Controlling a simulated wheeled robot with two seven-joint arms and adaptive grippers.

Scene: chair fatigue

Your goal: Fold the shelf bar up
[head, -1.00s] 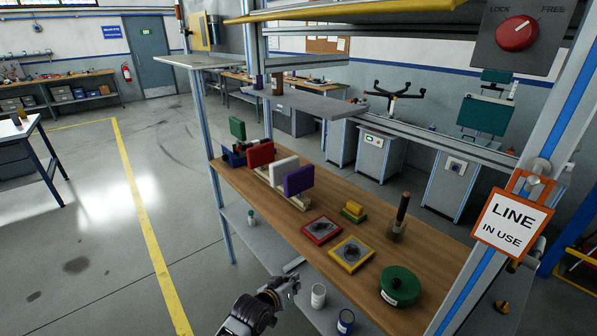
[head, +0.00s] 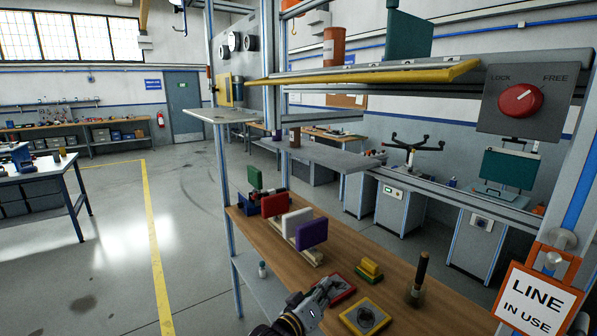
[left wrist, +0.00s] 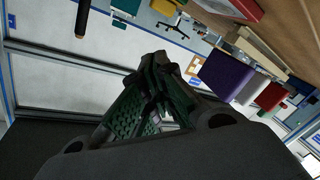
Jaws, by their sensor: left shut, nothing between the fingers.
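The likely shelf bar is the long yellow bar (head: 370,77) along the front edge of the upper shelf, in the head view. It lies nearly level. A grey panel at its right end carries a red knob (head: 520,99) between the words LOCK and FREE; its pale mark slants up toward FREE. My left gripper (head: 328,288) is shut and empty, low in the head view, well below the bar and in front of the workbench. Its dark fingers also show in the left wrist view (left wrist: 155,88). My right gripper is not in view.
The wooden workbench (head: 350,258) holds red, white and purple upright blocks, framed pads and a dark upright handle (head: 420,272). A grey middle shelf (head: 325,153) stands above it. Open floor lies left.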

